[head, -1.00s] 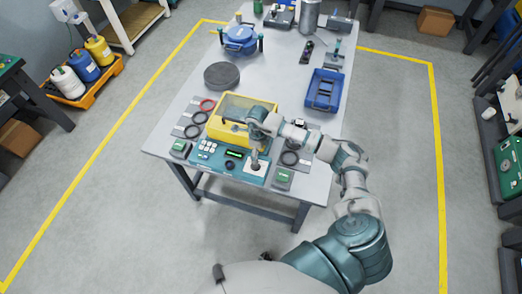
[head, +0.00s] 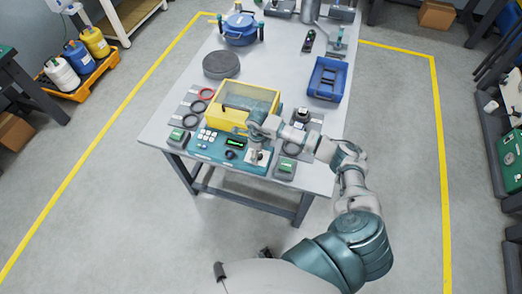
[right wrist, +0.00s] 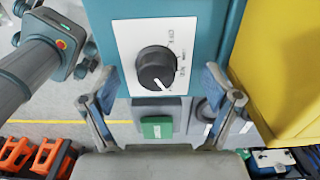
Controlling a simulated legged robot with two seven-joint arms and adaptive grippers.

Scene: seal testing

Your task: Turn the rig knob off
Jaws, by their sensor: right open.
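The rig (head: 243,108) has a yellow box with a clear lid and a teal front panel (head: 222,150). At the panel's right end is a white plate, mostly under my right gripper (head: 256,151) in the head view. In the right wrist view, the black rig knob (right wrist: 156,68) sits on this white plate (right wrist: 125,40). My right gripper (right wrist: 161,82) is open, with a finger on either side of the knob; contact cannot be told. My left gripper is not in view.
A lit green display (head: 235,143) and a smaller black dial (head: 231,155) are on the panel. A grey box with a green top (head: 286,166) stands right of it. Seal rings (head: 199,106) lie left of the rig. A blue tray (head: 327,79) is further back.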

